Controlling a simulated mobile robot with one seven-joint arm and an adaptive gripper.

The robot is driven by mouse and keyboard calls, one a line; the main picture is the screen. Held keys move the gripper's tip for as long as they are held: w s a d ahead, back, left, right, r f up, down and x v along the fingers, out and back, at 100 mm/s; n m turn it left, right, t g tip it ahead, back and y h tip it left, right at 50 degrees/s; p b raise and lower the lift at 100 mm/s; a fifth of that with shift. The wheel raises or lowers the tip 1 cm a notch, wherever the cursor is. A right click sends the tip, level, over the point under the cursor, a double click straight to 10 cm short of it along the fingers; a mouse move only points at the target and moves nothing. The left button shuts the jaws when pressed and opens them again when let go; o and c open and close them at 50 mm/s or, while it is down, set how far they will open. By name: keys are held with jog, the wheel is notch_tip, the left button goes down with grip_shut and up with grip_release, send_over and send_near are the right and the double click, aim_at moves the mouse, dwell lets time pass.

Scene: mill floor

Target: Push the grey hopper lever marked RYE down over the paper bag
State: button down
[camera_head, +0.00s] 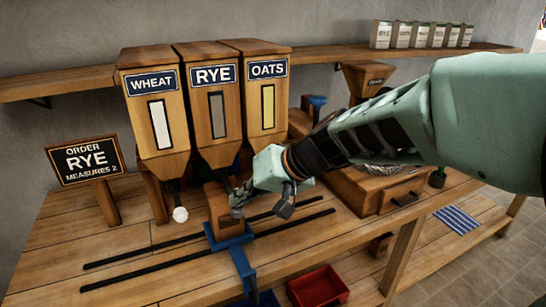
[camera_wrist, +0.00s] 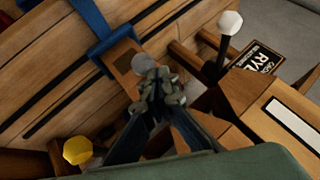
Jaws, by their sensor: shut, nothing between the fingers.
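The grey RYE lever knob (camera_head: 237,211) sits below the RYE hopper (camera_head: 212,105), in front of the brown paper bag (camera_head: 219,212). The bag stands upright in a blue carriage (camera_head: 232,240). My gripper (camera_head: 240,196) is shut and empty, reaching in from the right with its fingertips at the knob. In the wrist view the closed fingertips (camera_wrist: 156,84) lie right beside the round grey knob (camera_wrist: 140,63), with the bag (camera_wrist: 121,58) just beyond it. I cannot tell whether they touch. My fingers hide most of the RYE lever's rod.
The WHEAT lever's white knob (camera_head: 180,214) hangs to the left. The OATS lever's yellow knob (camera_wrist: 77,150) shows in the wrist view. An order sign (camera_head: 88,162) reads RYE, measures 2. Dark rails (camera_head: 130,256) run along the bench. A red bin (camera_head: 318,288) is below.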

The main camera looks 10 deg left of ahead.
jog(key=shift+f+b, duration=0.5)
jog(key=shift+f, duration=0.05)
dwell(0.4)
jog(key=shift+r, duration=0.1)
dwell(0.4)
jog(key=shift+r+p, duration=1.85)
jog(key=shift+r, duration=1.2)
notch_tip(320, 180, up, 5)
jog(key=p, duration=0.3)
